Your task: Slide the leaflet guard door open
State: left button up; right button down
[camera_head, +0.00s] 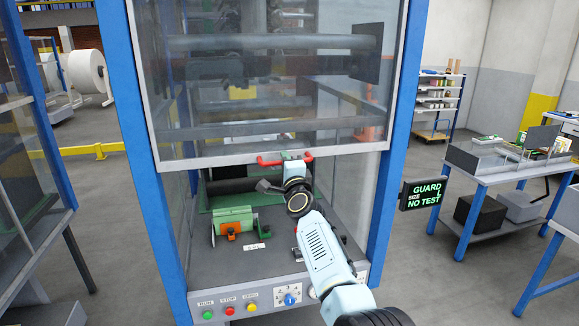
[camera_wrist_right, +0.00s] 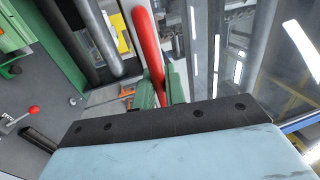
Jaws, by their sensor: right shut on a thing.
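The guard door (camera_head: 210,153) is a clear panel in a grey frame, set between the blue posts of the machine. Below its lower edge there is an open gap onto the machine's inside. A red handle (camera_head: 268,162) sits on that lower edge; it also shows as a red bar in the right wrist view (camera_wrist_right: 147,42). My right gripper (camera_head: 291,160) reaches up from below and is shut on the handle near its right part. Its green fingers show in the right wrist view, on both sides of the red bar. My left gripper is not in view.
Inside the opening, a green and orange unit (camera_head: 233,221) stands on the grey deck. A control panel (camera_head: 267,298) with coloured buttons runs along the front. A display (camera_head: 426,194) reading "GUARD", "NO TEST" hangs at the right post. A blue-framed table (camera_head: 505,174) stands farther right.

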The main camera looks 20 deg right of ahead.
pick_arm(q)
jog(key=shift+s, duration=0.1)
pick_arm(e)
jog(key=shift+d+r, duration=0.1)
jog(key=shift+r, duration=0.05)
jog(key=c, duration=1.6)
grip_release()
jog(key=shift+c, duration=0.2)
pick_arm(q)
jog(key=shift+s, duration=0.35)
pick_arm(e)
jog(key=shift+o, duration=0.5)
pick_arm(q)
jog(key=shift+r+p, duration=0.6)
pick_arm(e)
jog(key=v, duration=1.3)
jog(key=shift+s, duration=0.25)
